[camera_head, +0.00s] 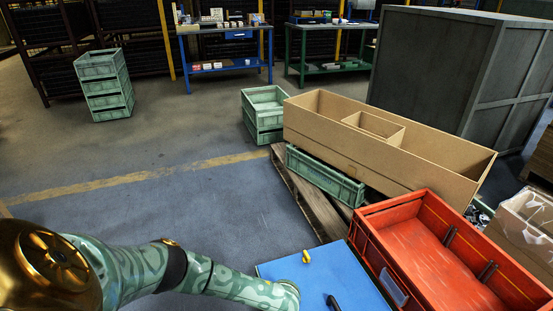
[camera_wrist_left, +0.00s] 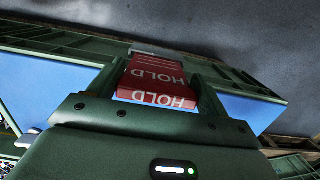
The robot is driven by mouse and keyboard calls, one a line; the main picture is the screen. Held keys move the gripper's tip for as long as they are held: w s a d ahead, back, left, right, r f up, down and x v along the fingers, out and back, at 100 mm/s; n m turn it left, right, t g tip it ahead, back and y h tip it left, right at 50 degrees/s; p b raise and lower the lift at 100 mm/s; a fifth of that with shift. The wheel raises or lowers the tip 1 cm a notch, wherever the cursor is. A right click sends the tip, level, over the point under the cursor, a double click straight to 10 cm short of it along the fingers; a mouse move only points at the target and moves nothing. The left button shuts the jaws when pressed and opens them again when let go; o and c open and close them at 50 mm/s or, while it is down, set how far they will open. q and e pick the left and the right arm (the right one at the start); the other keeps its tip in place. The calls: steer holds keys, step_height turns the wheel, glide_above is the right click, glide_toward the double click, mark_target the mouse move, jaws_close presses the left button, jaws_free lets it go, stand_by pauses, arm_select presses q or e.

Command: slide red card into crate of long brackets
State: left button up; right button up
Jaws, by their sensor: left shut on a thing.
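The red card (camera_wrist_left: 155,78) with white "HOLD" lettering is in the left wrist view, between the two dark green fingers of my left gripper (camera_wrist_left: 156,88). The gripper is shut on it. A blue surface with green edges lies behind the card there; I cannot tell how far off. In the head view my left arm reaches in from the left to the bottom edge, and its gripper and the card are out of the picture. I see no long brackets clearly, so I cannot tell which crate is theirs. My right gripper is in neither view.
A blue panel (camera_head: 285,272) carries a small yellow piece (camera_head: 306,257) and a black piece (camera_head: 333,303). Beside it stands a red crate (camera_head: 362,240). Behind are a long cardboard box (camera_head: 385,165) and green crates (camera_head: 325,176) near a pallet.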

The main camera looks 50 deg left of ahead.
arm_select(q)
steer(key=shift+f+b, duration=1.05)
steer(key=shift+f, duration=1)
steer(key=o, duration=1.4)
steer(key=shift+c, duration=0.2)
